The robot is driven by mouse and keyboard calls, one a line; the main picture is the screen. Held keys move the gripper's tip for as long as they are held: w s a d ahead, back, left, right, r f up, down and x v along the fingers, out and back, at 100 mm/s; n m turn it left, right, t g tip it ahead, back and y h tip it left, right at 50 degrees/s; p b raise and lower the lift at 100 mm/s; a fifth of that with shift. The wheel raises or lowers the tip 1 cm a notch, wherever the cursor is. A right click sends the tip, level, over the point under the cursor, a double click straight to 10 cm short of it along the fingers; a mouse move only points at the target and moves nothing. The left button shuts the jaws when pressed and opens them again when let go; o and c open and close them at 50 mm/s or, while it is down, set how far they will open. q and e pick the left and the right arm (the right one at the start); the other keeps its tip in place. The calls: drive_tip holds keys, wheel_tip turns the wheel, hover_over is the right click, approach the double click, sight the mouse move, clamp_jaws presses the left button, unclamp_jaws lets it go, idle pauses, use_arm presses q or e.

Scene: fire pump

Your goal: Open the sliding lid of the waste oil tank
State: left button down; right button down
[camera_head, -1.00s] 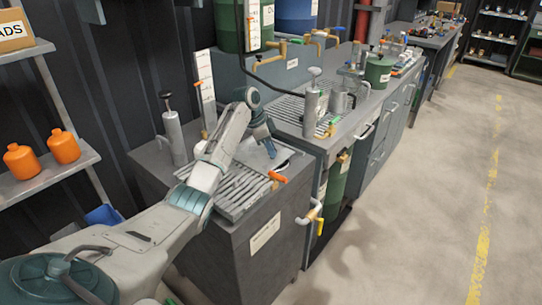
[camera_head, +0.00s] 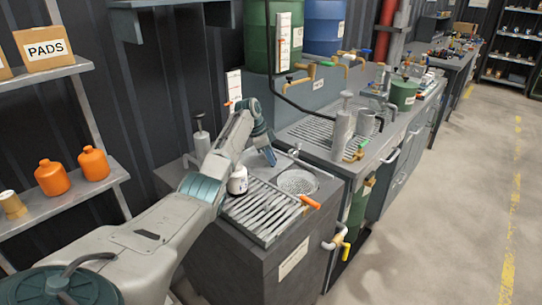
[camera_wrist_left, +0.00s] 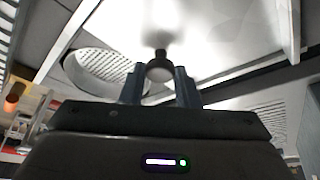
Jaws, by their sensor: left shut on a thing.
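The waste oil tank (camera_head: 245,262) is the dark grey cabinet with a slatted drain grate (camera_head: 262,212) on top. Behind the grate, a round perforated strainer (camera_head: 297,182) lies uncovered in the tank top. The sliding lid (camera_wrist_left: 225,38) shows as a bright metal plate in the wrist view, beside the strainer there. My left gripper (camera_head: 270,157) is low over the tank top, left of the strainer. In the wrist view its fingers are shut on the lid's dark round knob (camera_wrist_left: 160,67). The arm and gripper hide much of the lid in the head view. My right gripper is not in view.
A white jar (camera_head: 238,180) stands on the tank top close to my left arm. A grey pump cylinder (camera_head: 343,128) stands on the bench to the right. Open floor (camera_head: 440,220) lies to the right.

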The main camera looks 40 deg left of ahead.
sight(260, 167)
use_arm(q)
drive_tip(key=shift+d, duration=0.1)
drive_tip(key=c, duration=1.1)
unclamp_jaws()
drive_tip(key=shift+r, duration=0.2)
drive_tip(key=b+v, duration=0.1)
drive_tip(key=v, duration=0.9)
drive_tip(key=shift+r+b, duration=0.25)
drive_tip(key=shift+b, duration=0.05)
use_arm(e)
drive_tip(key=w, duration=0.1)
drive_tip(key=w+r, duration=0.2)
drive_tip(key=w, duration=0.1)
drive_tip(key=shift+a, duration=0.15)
